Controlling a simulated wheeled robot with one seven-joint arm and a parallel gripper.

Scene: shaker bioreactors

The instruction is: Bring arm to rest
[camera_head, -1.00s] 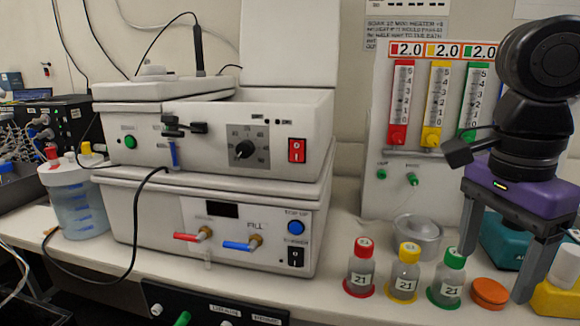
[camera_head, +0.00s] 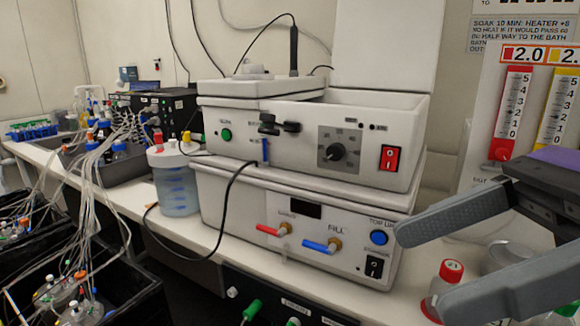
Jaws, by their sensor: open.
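My gripper (camera_head: 428,262) is at the right edge of the head view, close to the camera. Its two grey fingers point left and are spread apart, with nothing between them. The upper finger lies in front of the right side of the white water bath unit (camera_head: 210,225). The lower finger partly covers a small bottle with a red cap (camera_head: 451,270) on the bench. The rest of my arm is mostly out of view on the right.
A jug of bluish liquid (camera_head: 176,190) stands left of the unit. Bottles with tubing (camera_head: 115,150) fill the back left. Black bins with vessels (camera_head: 130,285) are at the lower left. A red flowmeter (camera_head: 514,112) and a round metal pot (camera_head: 505,256) are at the right.

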